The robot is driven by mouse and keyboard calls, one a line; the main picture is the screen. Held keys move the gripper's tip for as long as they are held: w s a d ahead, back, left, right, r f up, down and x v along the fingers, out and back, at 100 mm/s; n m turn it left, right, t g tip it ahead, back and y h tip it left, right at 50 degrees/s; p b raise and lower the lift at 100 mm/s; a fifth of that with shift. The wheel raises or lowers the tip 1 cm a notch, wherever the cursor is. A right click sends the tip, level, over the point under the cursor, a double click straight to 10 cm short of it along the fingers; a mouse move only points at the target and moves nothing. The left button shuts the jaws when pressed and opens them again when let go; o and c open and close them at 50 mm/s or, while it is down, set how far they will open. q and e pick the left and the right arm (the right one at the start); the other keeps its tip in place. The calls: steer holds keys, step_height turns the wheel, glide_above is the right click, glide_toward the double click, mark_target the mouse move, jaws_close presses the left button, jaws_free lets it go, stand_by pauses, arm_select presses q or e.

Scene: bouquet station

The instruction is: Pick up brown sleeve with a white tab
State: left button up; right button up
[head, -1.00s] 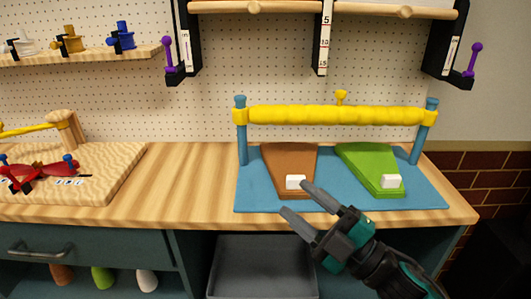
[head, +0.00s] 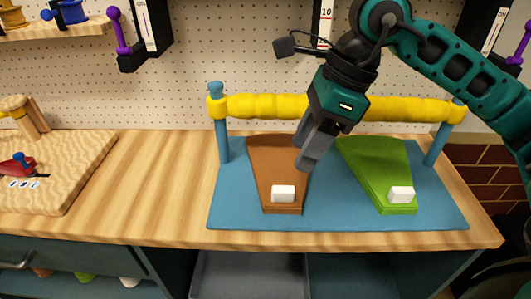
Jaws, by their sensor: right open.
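The brown sleeve (head: 271,168) lies flat on the blue mat (head: 231,207), with its narrow end toward the front. Its white tab (head: 284,193) sits on that narrow front end. My right gripper (head: 310,155) comes down from the upper right, open and empty, fingers pointing down. Its fingertips show over the right edge of the brown sleeve, behind the white tab. Whether they touch the sleeve cannot be told. The arm hides part of the sleeve's right side. My left gripper is not in view.
A green sleeve (head: 377,167) with its own white tab (head: 401,194) lies to the right on the same mat. A yellow roll (head: 262,107) on blue posts spans behind the sleeves. A wooden board (head: 62,165) is at the left, with bare counter (head: 150,195) between. A grey bin (head: 248,275) is below.

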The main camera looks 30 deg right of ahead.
steer(key=d, duration=0.1)
steer(key=h, duration=0.1)
glide_above(285, 188)
steer(key=s+d, duration=0.1)
steer(key=f, duration=0.6)
steer(key=shift+s+d, duration=0.15)
steer(key=shift+s, duration=0.05)
steer(key=shift+w+x, duration=0.15)
steer(key=shift+x, duration=1.3)
steer(key=shift+w+x, duration=0.15)
steer(key=shift+x, duration=1.3)
steer(key=shift+d, duration=0.15)
steer(key=shift+c, duration=0.5)
jaws_close()
